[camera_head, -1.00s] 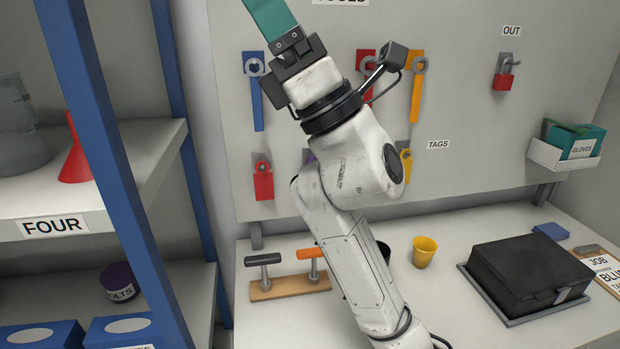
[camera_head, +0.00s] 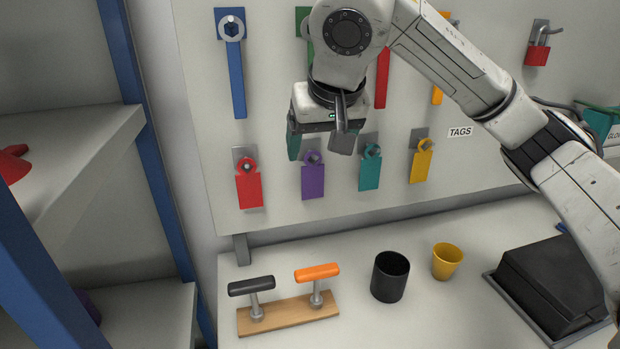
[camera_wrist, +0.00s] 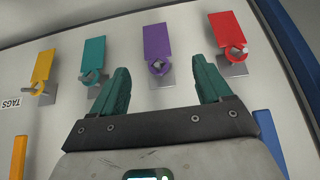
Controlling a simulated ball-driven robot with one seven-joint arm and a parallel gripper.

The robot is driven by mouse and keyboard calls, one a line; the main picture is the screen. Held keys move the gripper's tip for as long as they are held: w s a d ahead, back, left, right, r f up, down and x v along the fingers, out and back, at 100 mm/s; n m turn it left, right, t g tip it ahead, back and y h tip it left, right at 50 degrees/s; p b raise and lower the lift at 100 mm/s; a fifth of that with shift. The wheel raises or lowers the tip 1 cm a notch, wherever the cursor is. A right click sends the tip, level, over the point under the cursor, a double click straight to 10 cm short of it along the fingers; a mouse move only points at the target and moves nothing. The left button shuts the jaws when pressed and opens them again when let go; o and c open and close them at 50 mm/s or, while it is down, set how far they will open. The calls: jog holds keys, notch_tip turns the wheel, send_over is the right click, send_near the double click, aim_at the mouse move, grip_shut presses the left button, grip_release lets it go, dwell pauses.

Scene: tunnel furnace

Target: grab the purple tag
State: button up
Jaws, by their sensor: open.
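The purple tag (camera_head: 313,181) hangs on a hook on the grey pegboard, between the red tag (camera_head: 249,188) and the teal tag (camera_head: 370,172). In the wrist view the purple tag (camera_wrist: 157,46) lies beyond and between my open fingertips, with its ring on the hook. My gripper (camera_head: 322,146) is open and empty. In the head view its green fingers point down just above the purple tag's ring. In the wrist view my gripper (camera_wrist: 161,82) has nothing between its fingers, and I cannot tell how far they stand from the board.
A yellow tag (camera_head: 421,165) hangs at the right of the row. Several wrenches, such as the blue one (camera_head: 237,78), hang above. On the bench below are a wooden stand (camera_head: 288,314) with two handles, a black cup (camera_head: 389,277), a yellow cup (camera_head: 446,262) and a black box (camera_head: 556,280).

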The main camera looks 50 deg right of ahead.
aim_at(313, 178)
jog(key=shift+s+p+x, duration=0.2)
jog(key=shift+p+x, duration=0.55)
jog(key=shift+x, duration=4.4)
jog(key=shift+d, duration=0.2)
jog(key=shift+c, duration=0.2)
jog(key=c, duration=1)
jog(key=shift+r, duration=0.25)
